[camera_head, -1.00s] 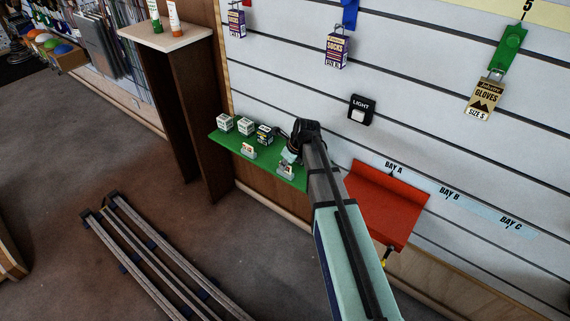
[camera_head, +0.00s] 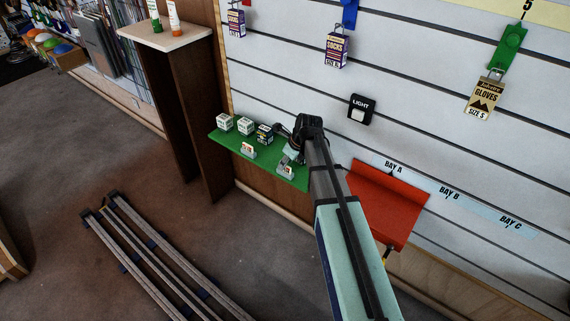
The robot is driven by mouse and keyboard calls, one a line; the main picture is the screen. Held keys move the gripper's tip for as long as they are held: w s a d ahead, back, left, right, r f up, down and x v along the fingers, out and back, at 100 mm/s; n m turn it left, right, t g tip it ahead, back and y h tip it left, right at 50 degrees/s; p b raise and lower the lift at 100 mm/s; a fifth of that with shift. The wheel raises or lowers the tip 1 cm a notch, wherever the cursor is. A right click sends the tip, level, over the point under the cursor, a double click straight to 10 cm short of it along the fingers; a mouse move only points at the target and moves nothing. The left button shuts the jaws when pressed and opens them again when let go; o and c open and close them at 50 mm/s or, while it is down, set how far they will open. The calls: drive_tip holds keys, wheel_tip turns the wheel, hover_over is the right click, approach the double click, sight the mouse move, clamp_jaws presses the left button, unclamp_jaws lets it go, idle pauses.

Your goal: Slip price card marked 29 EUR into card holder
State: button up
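My gripper (camera_head: 284,146) is over the right part of a small green shelf (camera_head: 226,143) on the slat wall. One dark finger reaches out to the left and the other points down, spread apart, with nothing visible between them. A small holder with a white and red card (camera_head: 288,171) stands at the shelf's right front, just below the lower finger; I cannot tell whether they touch. Another holder with a similar card (camera_head: 248,149) stands further left on the front edge. The print on both cards is too small to read, so I cannot tell which is 29 EUR.
Several small boxes (camera_head: 245,126) stand along the back of the green shelf, one close to my gripper. A red sloping panel (camera_head: 388,207) is right of my arm. A black LIGHT switch (camera_head: 361,109) is above. A brown shelf unit (camera_head: 183,110) stands to the left.

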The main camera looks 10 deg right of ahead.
drive_tip(key=v, duration=1)
drive_tip(key=s+f+n, duration=0.2)
drive_tip(key=f+n, duration=0.2)
drive_tip(key=n, duration=0.1)
drive_tip(key=s+f+n+g, duration=0.1)
drive_tip(key=s+f+n, duration=0.2)
drive_tip(key=f+n, duration=0.1)
drive_tip(key=s+f+n+h, duration=0.1)
drive_tip(key=s+f+n, duration=0.1)
drive_tip(key=f+n, duration=0.3)
drive_tip(key=shift+s+d+n+g+p, duration=0.3)
drive_tip(key=shift+d+n+p, duration=0.05)
drive_tip(key=shift+n, duration=0.65)
drive_tip(key=s+a+f+n+g+h+p, duration=0.1)
drive_tip(key=s+f+n+g, duration=0.3)
drive_tip(key=s+f, duration=0.75)
drive_tip(key=s+a+f+n+g+p, duration=0.1)
drive_tip(key=s+f+n, duration=0.7)
drive_tip(key=s, duration=0.7)
drive_tip(key=s+f+g+p, duration=0.1)
drive_tip(key=s+f, duration=0.1)
drive_tip(key=s, duration=0.6)
drive_tip(key=s+a+f+g, duration=0.1)
drive_tip(key=s+f+g, duration=0.1)
drive_tip(key=s, duration=0.6)
drive_tip(key=shift+s+a+f+g+h+p, duration=0.3)
drive_tip(key=shift+f+h+p, duration=0.1)
drive_tip(key=shift+f, duration=0.25)
